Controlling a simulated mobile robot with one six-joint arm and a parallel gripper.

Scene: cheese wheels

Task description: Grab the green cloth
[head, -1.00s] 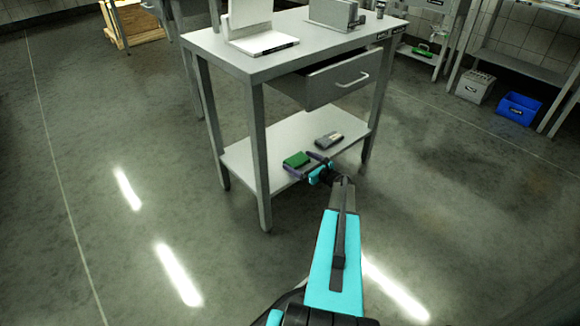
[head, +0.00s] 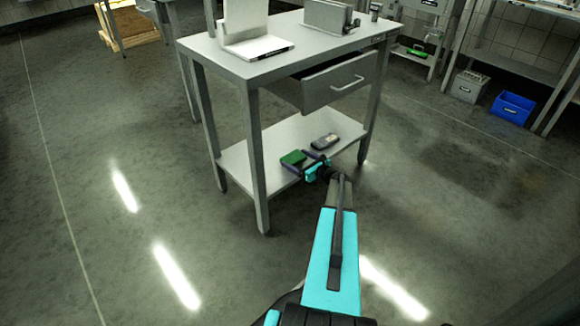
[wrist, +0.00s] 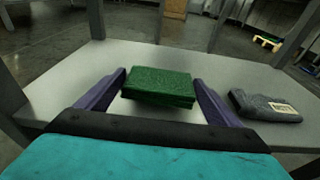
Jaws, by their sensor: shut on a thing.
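The green cloth (head: 292,157) is a folded, thick block on the lower shelf (head: 240,165) of the grey metal table. My gripper (head: 300,163) reaches in low over the shelf's front edge and is shut on the cloth. In the wrist view, the green cloth (wrist: 160,84) fills the space between the two purple fingers of my gripper (wrist: 160,88), one on each side. It sits at shelf level; I cannot tell whether it is lifted at all. Its underside is hidden.
A dark grey folded cloth with a pale label (wrist: 265,106) lies on the shelf right of my gripper. The open drawer (head: 338,82) and tabletop (head: 225,60) are above. Table legs (head: 256,160) stand at the shelf corners. Floor in front is clear.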

